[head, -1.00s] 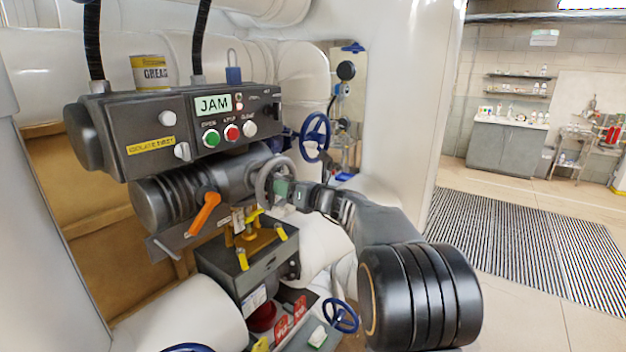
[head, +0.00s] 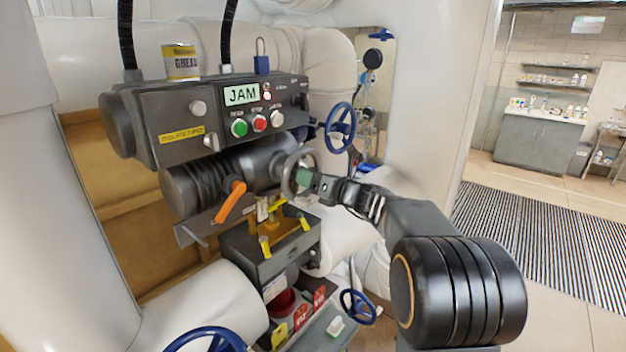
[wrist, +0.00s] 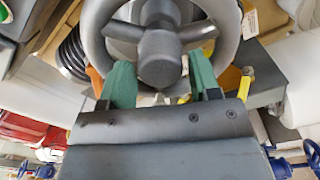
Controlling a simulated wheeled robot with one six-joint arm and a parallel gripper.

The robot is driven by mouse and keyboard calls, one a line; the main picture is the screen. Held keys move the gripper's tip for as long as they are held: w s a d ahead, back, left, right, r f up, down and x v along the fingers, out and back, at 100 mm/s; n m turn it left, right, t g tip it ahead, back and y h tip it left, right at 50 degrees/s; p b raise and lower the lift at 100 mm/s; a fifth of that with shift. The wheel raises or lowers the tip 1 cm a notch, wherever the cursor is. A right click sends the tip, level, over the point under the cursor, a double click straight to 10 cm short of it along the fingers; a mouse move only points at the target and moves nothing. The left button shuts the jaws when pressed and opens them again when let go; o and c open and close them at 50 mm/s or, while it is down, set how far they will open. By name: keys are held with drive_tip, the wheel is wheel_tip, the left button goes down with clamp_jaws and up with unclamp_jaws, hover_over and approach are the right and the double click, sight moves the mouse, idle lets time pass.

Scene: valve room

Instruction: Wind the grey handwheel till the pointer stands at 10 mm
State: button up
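The grey handwheel (head: 299,172) sits at the right end of the dark actuator body. In the wrist view its rim, spokes and round hub (wrist: 160,58) fill the top middle. My gripper (head: 304,180) is at the wheel's rim. Its two green fingertips (wrist: 162,85) stand apart in the wrist view, in front of the rim's lower part and either side of the hub's lower end. I cannot tell whether they touch the wheel. I cannot make out the pointer or a millimetre scale.
The control box shows JAM on its display (head: 242,94). An orange lever (head: 231,201) and a dark box with yellow clips (head: 268,262) lie below. A blue handwheel (head: 341,127) stands behind the grey one. White pipes crowd the left; open floor lies right.

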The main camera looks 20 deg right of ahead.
drive_tip(key=shift+o, duration=1)
drive_tip(key=shift+d, duration=0.1)
drive_tip(key=b+v, duration=0.3)
drive_tip(key=v, duration=1)
drive_tip(key=shift+s+d, duration=0.2)
drive_tip(key=shift+s, duration=0.15)
